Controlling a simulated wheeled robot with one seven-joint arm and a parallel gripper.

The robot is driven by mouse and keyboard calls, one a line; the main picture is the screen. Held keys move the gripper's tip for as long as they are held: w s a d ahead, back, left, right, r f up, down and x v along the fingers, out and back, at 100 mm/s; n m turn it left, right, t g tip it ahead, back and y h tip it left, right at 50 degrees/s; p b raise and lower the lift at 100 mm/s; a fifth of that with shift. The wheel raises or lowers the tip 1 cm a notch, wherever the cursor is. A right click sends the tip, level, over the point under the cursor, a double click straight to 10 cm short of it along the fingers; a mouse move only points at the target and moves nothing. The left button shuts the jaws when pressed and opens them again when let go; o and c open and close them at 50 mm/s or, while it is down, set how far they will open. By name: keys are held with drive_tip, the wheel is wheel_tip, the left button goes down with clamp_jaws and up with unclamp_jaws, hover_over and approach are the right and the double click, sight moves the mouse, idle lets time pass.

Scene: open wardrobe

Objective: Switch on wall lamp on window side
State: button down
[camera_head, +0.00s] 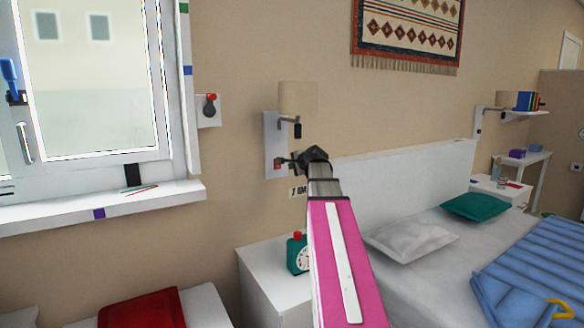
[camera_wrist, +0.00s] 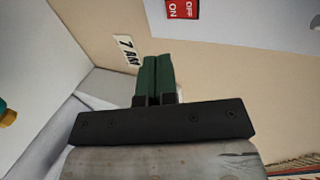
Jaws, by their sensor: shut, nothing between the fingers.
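The wall lamp on the window side has a beige shade (camera_head: 297,97) and a white wall plate (camera_head: 271,140), right of the window. Its shade shows no clear glow. A red switch marked OFF and ON shows at the top of the wrist view (camera_wrist: 182,9); in the head view it is low on the plate, partly hidden by my gripper. My gripper (camera_head: 290,162) is in front of the plate's lower part. In the wrist view its green fingers (camera_wrist: 155,58) are together and empty, pointing up below the switch. Whether they touch the switch I cannot tell.
A white nightstand (camera_head: 270,280) with a green clock (camera_head: 297,254) stands below the lamp. The bed headboard (camera_head: 400,170) is on the right, with a second lamp (camera_head: 505,98) beyond. A "7 AM" label (camera_wrist: 126,50) is on the wall. The window sill (camera_head: 60,210) juts out left.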

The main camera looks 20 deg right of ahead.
sight(279, 168)
drive_tip(key=x, duration=1)
drive_tip(key=shift+w+r, duration=0.3)
drive_tip(key=shift+w+a, duration=0.15)
drive_tip(key=shift+w, duration=0.35)
drive_tip(key=shift+w+f, duration=0.1)
drive_tip(key=shift+w, duration=0.2)
drive_tip(key=shift+r, duration=0.85)
